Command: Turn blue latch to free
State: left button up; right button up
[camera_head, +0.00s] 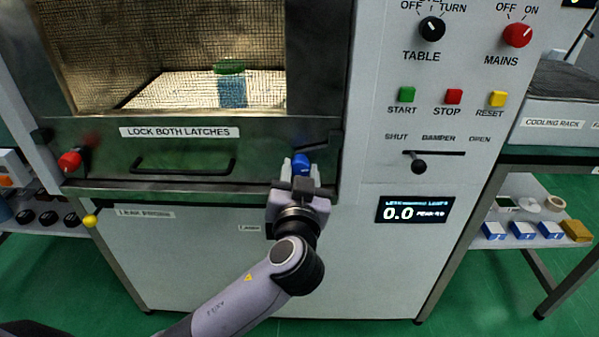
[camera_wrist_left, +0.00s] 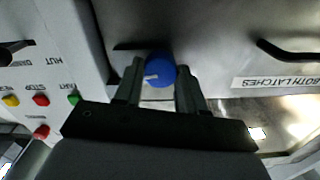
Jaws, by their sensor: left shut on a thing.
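The blue latch (camera_head: 302,163) is a round knob at the lower right corner of the oven door (camera_head: 100,133). My left gripper (camera_head: 301,172) reaches up to it from below and is shut on it. In the left wrist view the blue latch (camera_wrist_left: 159,71) sits between the two fingers of the left gripper (camera_wrist_left: 160,84), with a pale mark on its face. The fingers hide part of its sides. A red latch (camera_head: 70,161) is at the lower left of the door. My right gripper is not in view.
A dark door handle (camera_head: 182,168) runs between the latches, under a "LOCK BOTH LATCHES" label (camera_head: 180,132). A blue and green container (camera_head: 231,86) stands behind the door mesh. The control panel (camera_head: 440,105) is to the right, with a damper lever (camera_head: 418,166).

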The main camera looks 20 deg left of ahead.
pick_arm(q)
jog(key=m+p, duration=0.2)
jog(key=m, duration=0.1)
jog(key=shift+r+m, duration=0.1)
jog(key=shift+m, duration=0.2)
jog(key=m+p, duration=0.2)
jog(key=m, duration=0.1)
jog(key=shift+m, duration=0.4)
jog(key=m+p, duration=0.2)
jog(key=m, duration=0.1)
jog(key=shift+m+p, duration=0.35)
jog(key=shift+m, duration=0.45)
jog(key=shift+m+p, duration=0.3)
jog(key=shift+m, duration=0.3)
jog(key=shift+f+m, duration=0.2)
jog(key=shift+m, duration=0.1)
jog(key=o, duration=1.1)
